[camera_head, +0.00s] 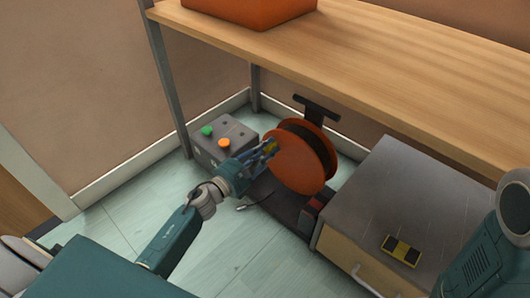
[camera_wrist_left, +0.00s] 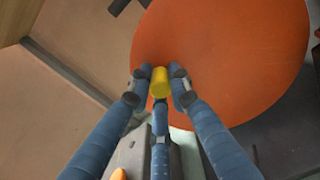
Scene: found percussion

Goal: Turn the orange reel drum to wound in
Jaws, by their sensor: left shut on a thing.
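The orange reel drum (camera_head: 296,163) stands on a dark base on the floor, under the wooden table. Its round orange face fills much of the left wrist view (camera_wrist_left: 240,60). A small yellow knob (camera_wrist_left: 160,82) sticks out from the face near its lower left edge in that view. My left gripper (camera_wrist_left: 160,84) has its blue fingers closed around the knob. In the head view my left gripper (camera_head: 268,150) reaches the left side of the drum. The fingers partly hide the knob there. My right gripper is not in view.
A grey box with green and orange buttons (camera_head: 222,140) stands just left of the drum. A grey cabinet (camera_head: 385,190) with a yellow-and-black item (camera_head: 400,250) on top is close on the right. The wooden tabletop (camera_head: 370,55) overhangs behind.

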